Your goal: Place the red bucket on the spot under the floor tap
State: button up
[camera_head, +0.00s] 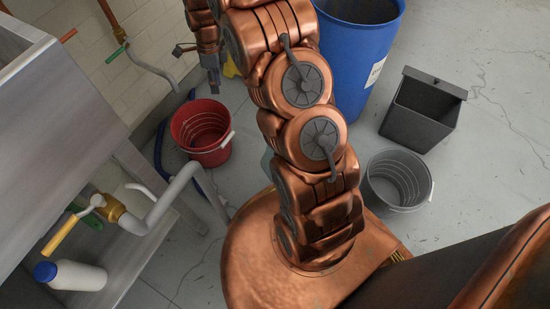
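The red bucket (202,130) stands upright on the floor left of my arm, with its open top facing up and a pale handle at its right rim. It looks empty. My gripper (212,84) is dark grey and hangs beyond and above the bucket, apart from it in the picture; its fingers are too small to tell whether they are open or shut. A copper pipe with a green lever and a grey curved spout (152,70) runs along the tiled wall at upper left. I cannot tell for sure that this is the floor tap. No marked spot shows under it.
A grey metal bench (60,110) fills the left, with a brass valve (108,208), grey pipe and white bottle (78,276) lower down. A blue barrel (356,50), dark square bin (422,108) and grey bucket (397,180) stand right of my arm. Floor is free at far right.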

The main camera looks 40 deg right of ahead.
jog(key=s+a+r+n+g, duration=0.1)
jog(key=s+a+r+n, duration=0.2)
jog(key=s+r+n, duration=0.55)
jog(key=s+a+r+n, duration=0.3)
jog(key=s+r+n, duration=0.2)
jog(key=s, duration=0.7)
jog(key=s+a+r+n+g+h, duration=0.1)
jog(key=s+r+n, duration=0.1)
jog(key=s+n, duration=0.9)
jog(key=s, duration=0.8)
jog(key=shift+a+r+n, duration=0.15)
jog(key=shift+r+n, duration=0.2)
notch_tip(320, 180, up, 39)
jog(key=w+t+p, duration=0.1)
jog(key=p, duration=3.6)
jog(key=shift+r+p, duration=0.2)
jog(key=shift+p, duration=0.1)
